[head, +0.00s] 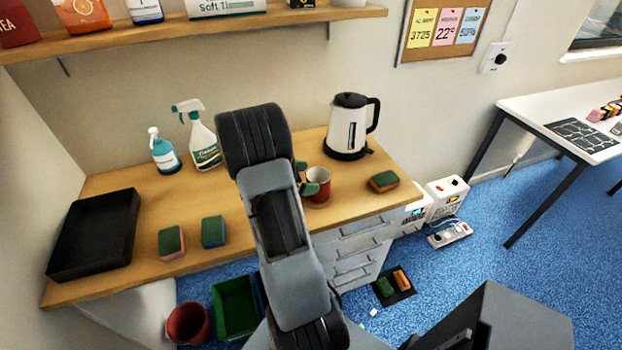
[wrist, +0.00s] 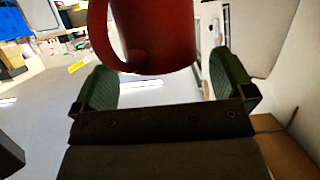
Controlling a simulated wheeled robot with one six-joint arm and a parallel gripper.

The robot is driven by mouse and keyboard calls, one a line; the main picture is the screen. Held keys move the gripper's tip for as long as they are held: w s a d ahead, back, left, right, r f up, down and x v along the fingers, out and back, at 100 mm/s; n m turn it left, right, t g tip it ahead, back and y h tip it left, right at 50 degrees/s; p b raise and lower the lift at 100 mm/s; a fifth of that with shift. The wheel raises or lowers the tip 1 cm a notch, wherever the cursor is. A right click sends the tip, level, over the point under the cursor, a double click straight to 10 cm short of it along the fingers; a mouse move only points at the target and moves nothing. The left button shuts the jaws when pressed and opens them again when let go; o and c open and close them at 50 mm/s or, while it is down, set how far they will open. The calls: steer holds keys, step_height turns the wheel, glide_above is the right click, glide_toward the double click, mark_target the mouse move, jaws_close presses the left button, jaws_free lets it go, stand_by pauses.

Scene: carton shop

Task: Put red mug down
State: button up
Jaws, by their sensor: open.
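The red mug (head: 319,184) stands upright on the wooden counter (head: 262,205), to the right of my arm in the head view. My gripper (head: 306,178) is beside it, its green fingertips at the mug's left side. In the wrist view the mug (wrist: 155,35) shows large at the top, its handle at the left. The open green fingers (wrist: 163,85) stand apart on either side of the mug's lower part, with gaps showing. The mug's top is cut off in the wrist view.
A kettle (head: 349,125) stands behind the mug. Sponges (head: 383,181) (head: 171,242) (head: 213,231) lie on the counter. Two spray and pump bottles (head: 204,142) (head: 163,152) and a black tray (head: 95,235) are at the left. A shelf (head: 190,31) hangs above.

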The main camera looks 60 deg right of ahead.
steer(key=w+a+r+n+t+h+b, duration=0.1)
steer(key=w+a+r+n+t, duration=0.3)
steer(key=w+a+r+t, duration=0.4)
steer(key=w+a+r+n+t, duration=0.3)
steer(key=w+a+r+t, duration=0.3)
steer(key=w, duration=0.4)
steer(key=w+a+r+n+t+y, duration=0.3)
steer(key=a+n+t+y, duration=0.45)
steer(key=a, duration=0.35)
steer(key=s+a+f+n+g+y, duration=0.1)
steer(key=s+a+n+g+y, duration=0.2)
steer(key=s+a+n+y, duration=0.45)
steer(key=s+a+f+n+g+h, duration=0.1)
steer(key=s+f+g, duration=0.1)
steer(key=s, duration=0.5)
steer(key=s+a+f+n+g+h, duration=0.2)
steer(key=s+f+g, duration=0.1)
steer(key=s, duration=0.4)
steer(key=shift+a+g, duration=0.15)
steer(key=shift+g, duration=0.4)
